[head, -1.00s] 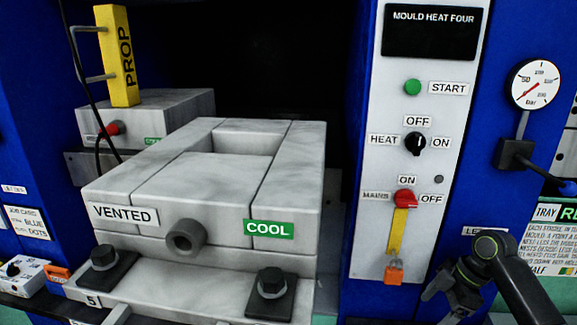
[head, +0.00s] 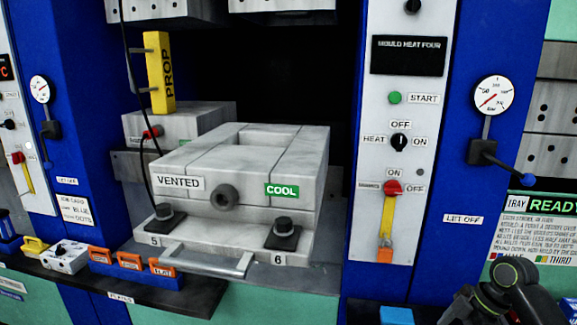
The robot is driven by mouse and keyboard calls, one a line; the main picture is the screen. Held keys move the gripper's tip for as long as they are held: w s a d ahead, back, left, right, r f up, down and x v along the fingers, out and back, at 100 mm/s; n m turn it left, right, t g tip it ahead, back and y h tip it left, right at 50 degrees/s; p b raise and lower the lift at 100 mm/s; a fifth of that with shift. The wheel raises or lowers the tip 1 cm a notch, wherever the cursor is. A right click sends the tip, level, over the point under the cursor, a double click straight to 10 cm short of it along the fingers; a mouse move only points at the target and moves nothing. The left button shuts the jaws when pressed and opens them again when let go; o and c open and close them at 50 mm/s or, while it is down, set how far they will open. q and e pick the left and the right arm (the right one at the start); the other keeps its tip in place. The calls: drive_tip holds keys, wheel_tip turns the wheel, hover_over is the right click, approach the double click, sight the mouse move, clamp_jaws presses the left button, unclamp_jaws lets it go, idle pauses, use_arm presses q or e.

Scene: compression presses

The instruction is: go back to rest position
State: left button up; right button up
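My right arm comes in at the lower right corner, in front of the press's right blue post. The dark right gripper (head: 464,308) is cut by the bottom edge, and its fingertips cannot be made out. It is apart from the control panel (head: 373,235) and the mould (head: 243,165). My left gripper is out of view. The grey mould, labelled VENTED and COOL, sits on its plate in front of the dark press opening.
A yellow prop (head: 160,75) stands upright behind the mould. A silver bar handle (head: 205,262) sticks out in front of it. Orange tags and a white box (head: 66,257) line the left ledge. A blue block (head: 397,315) is at the bottom, left of my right gripper.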

drive_tip(key=s+a+f+m+t+h, duration=0.1)
drive_tip(key=s+a+f+m, duration=0.2)
drive_tip(key=s+f, duration=0.4)
drive_tip(key=s+a+f+m+h, duration=0.1)
drive_tip(key=s+a+f+m, duration=0.25)
drive_tip(key=s+f, duration=0.35)
drive_tip(key=s+r+m+t+h, duration=0.2)
drive_tip(key=s+m+h, duration=0.2)
drive_tip(key=s+m, duration=0.75)
wheel_tip(320, 180, down, 24)
drive_tip(key=s+d+r+n+g, duration=0.1)
drive_tip(key=s+d+n+g, duration=0.1)
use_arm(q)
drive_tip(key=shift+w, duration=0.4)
use_arm(e)
drive_tip(key=s+a+f, duration=0.1)
drive_tip(key=s+f, duration=1.4)
drive_tip(key=f, duration=0.2)
drive_tip(key=shift+s+a+f+g+y, duration=0.2)
drive_tip(key=shift+s+a+g+y, duration=0.15)
drive_tip(key=shift+a+g+y, duration=0.05)
